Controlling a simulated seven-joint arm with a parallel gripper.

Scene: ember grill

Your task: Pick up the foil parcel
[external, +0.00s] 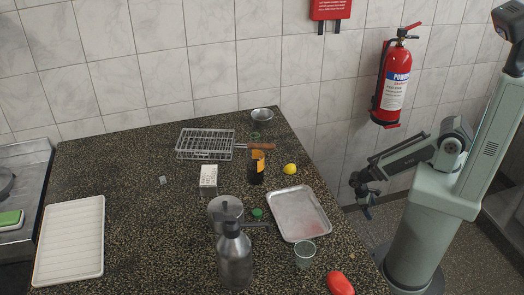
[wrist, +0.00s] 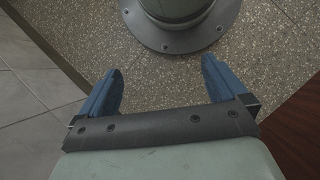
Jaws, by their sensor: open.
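A small silvery-grey piece (external: 162,180) lies on the left-middle of the speckled dark counter (external: 140,215) in the external view. It may be the foil parcel, but it is too small to tell for sure. My gripper (external: 364,205) hangs beyond the counter's right edge, far from that piece. In the wrist view my gripper (wrist: 160,80) has its two blue fingers spread wide with nothing between them. The wrist view shows floor and part of my own base, and no foil parcel.
A metal tray (external: 298,214), glass (external: 305,254), red item (external: 340,284) and lemon (external: 290,169) sit near the right edge. A wire grill basket (external: 205,144), white box (external: 208,177), dark bottle (external: 256,168), pot (external: 224,209) and metal bottle (external: 234,262) stand mid-counter. A ribbed white tray (external: 70,240) lies left.

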